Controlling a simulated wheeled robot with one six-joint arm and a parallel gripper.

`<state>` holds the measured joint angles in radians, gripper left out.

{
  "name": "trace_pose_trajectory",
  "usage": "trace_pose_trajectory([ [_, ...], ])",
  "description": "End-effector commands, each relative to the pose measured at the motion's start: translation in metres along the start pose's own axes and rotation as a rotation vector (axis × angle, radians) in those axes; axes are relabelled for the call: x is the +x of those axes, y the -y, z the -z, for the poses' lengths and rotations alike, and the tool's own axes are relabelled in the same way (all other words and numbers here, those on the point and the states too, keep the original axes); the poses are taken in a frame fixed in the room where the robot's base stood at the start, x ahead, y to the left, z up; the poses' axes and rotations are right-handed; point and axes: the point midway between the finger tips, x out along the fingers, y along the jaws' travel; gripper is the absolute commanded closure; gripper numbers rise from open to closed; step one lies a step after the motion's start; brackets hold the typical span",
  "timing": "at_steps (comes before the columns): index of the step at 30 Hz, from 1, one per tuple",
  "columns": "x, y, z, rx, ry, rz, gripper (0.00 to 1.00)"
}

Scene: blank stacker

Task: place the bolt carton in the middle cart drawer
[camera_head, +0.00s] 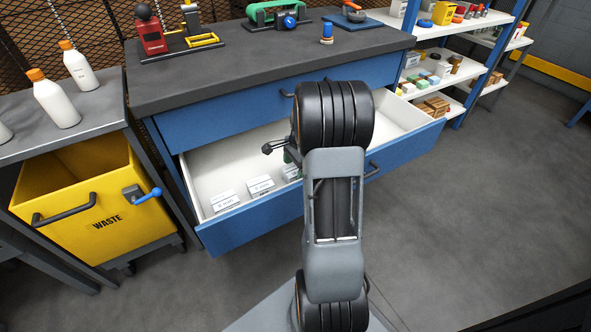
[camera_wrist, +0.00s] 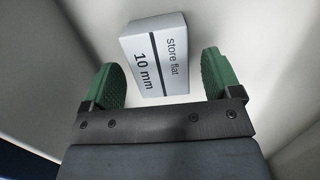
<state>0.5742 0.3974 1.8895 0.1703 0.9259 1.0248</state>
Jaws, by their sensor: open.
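A white carton (camera_wrist: 155,55) printed "10 mm" and "store flat" lies in the white-lined drawer in the wrist view. My gripper (camera_wrist: 160,62) is open, with one green finger on each side of the carton. A gap shows between each finger and the carton, and nothing is gripped. In the head view, the pulled-out blue drawer (camera_head: 240,222) sits under a closed upper drawer front (camera_head: 232,112). My gripper is inside it, mostly hidden behind my arm; a bit of green finger shows.
Small white labelled blocks (camera_head: 223,201) stand along the drawer's front left. A yellow waste bin (camera_head: 95,200) is at left and stocked shelves (camera_head: 450,75) at right. Tools stand on the dark worktop (camera_head: 250,55). The drawer's right end looks clear.

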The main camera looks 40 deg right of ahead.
Motion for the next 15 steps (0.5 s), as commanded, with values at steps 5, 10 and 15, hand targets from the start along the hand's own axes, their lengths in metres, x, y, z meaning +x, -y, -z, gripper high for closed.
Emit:
trace_pose_trajectory([
  [5, -0.042, 0.0, 0.0, 0.0, -0.002, 0.003, 0.16],
  [10, -0.071, 0.0, 0.0, 0.0, -0.002, 0.002, 0.16],
  [15, -0.09, 0.0, 0.0, 0.001, -0.001, 0.001, 0.16],
])
